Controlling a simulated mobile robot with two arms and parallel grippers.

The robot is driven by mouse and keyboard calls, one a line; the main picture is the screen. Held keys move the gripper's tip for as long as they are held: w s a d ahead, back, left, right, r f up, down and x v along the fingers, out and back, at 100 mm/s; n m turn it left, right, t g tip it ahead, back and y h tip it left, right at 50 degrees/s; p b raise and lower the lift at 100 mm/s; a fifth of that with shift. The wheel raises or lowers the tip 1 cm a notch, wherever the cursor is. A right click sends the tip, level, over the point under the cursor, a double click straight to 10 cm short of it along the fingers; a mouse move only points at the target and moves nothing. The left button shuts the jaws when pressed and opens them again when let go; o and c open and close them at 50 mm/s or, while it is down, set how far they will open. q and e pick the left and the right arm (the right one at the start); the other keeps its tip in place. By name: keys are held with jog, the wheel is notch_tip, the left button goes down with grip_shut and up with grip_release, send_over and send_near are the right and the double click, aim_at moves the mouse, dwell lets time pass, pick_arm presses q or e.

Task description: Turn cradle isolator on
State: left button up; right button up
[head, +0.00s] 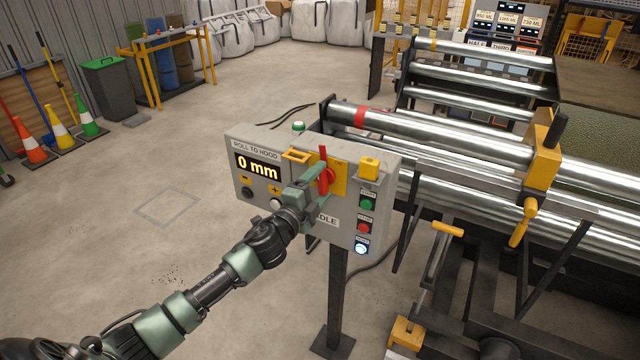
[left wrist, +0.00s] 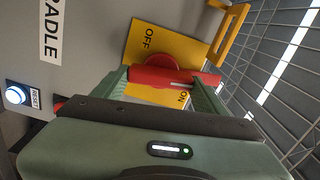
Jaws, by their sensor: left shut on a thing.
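The cradle isolator is a red rotary handle (head: 324,172) on a yellow plate (head: 340,178) on the front of a grey control box (head: 243,191). My left gripper (head: 318,181) is at the handle, its green fingers on either side of it. In the left wrist view the fingers are shut on the red handle (left wrist: 158,77). The yellow plate there reads OFF on one side and ON on the other. The handle looks upright on the panel, its white mark at the upper end. My right gripper is not in view.
The box also has a "0 mm" display (head: 258,167), a green button (head: 366,203), a red button (head: 364,227) and a lit reset button (head: 362,248). Steel rollers (head: 440,135) stand close on the right.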

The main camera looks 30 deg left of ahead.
pick_arm(q)
jog(key=shift+f+m, duration=0.1)
jog(key=shift+m, duration=0.7)
jog(key=o, duration=1.4)
jog(key=shift+s, duration=0.1)
jog(key=s+b, duration=0.1)
jog(key=s, duration=0.6)
jog(key=shift+s+a, duration=0.1)
jog(key=shift+s, duration=0.2)
